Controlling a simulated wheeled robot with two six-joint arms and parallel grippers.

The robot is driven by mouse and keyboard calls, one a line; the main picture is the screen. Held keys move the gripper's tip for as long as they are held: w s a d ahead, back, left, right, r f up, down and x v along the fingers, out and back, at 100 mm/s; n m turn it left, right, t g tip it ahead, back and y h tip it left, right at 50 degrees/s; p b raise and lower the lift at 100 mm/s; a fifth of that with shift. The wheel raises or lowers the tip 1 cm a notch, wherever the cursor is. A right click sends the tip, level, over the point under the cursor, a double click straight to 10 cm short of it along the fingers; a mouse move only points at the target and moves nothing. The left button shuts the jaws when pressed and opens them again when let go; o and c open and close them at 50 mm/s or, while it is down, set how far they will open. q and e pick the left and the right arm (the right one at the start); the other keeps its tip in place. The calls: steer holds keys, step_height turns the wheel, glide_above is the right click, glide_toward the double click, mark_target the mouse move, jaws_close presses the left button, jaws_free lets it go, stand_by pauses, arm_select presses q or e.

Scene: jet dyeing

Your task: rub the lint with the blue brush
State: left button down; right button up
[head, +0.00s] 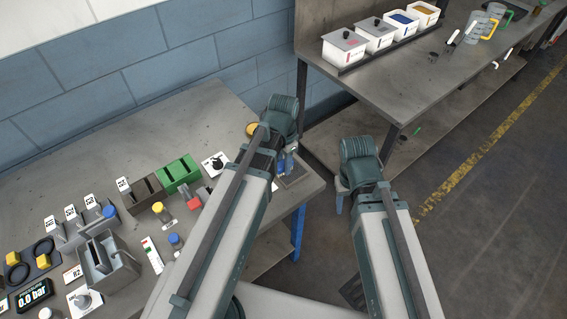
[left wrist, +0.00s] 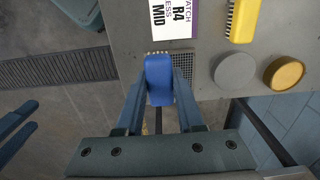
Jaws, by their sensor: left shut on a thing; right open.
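My left gripper (head: 287,162) is shut on the blue brush (left wrist: 159,78), which shows between its two fingers in the left wrist view. The pale bristles show at the brush's far end. The brush is over or beside a dark mesh panel (left wrist: 184,92) at the table edge; I cannot tell whether it touches it. The panel also shows in the head view (head: 293,177). I cannot make out the lint; the brush and fingers hide part of the panel. My right gripper (head: 343,198) is open and empty, off the table's right edge.
A yellow brush (left wrist: 242,20), a grey disc (left wrist: 233,70) and a gold disc (left wrist: 284,73) lie near the mesh panel. A white "R4 MID" card (left wrist: 171,18) lies beyond it. The left table (head: 222,97) holds a green rack (head: 179,174). Another bench (head: 420,75) stands right.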

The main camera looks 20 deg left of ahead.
arm_select(q)
steer(key=shift+r, duration=0.35)
step_height(320, 180, up, 3)
steer(key=p, duration=0.3)
steer(key=shift+f, duration=0.1)
stand_by(0.5)
